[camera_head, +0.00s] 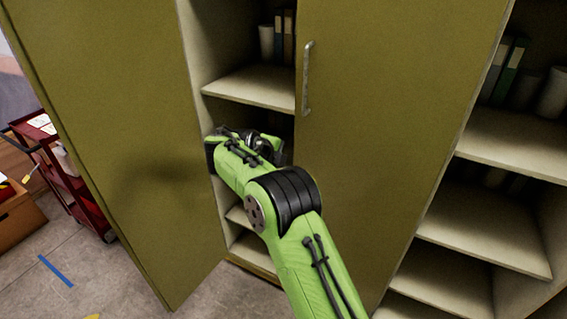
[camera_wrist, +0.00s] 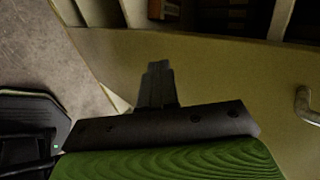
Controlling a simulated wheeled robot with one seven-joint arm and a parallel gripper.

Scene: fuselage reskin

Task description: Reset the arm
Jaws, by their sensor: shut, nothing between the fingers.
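My green arm reaches from the bottom of the head view toward the gap between two olive cabinet doors. Its far end is at the inner edge of the open left door (camera_head: 125,130), in front of the shelves. The gripper's fingers are hidden in the head view. In the wrist view my gripper (camera_wrist: 157,68) is shut and empty, its narrow dark fingers together in front of an olive door panel (camera_wrist: 215,75). I cannot tell whether the fingers touch it.
The right door (camera_head: 390,120) is closed, with a metal handle (camera_head: 307,78) that also shows in the wrist view (camera_wrist: 308,105). Open shelves (camera_head: 515,143) with binders stand at the right. A red cart (camera_head: 75,185) stands at the left. Grey floor (camera_head: 60,245) is clear at lower left.

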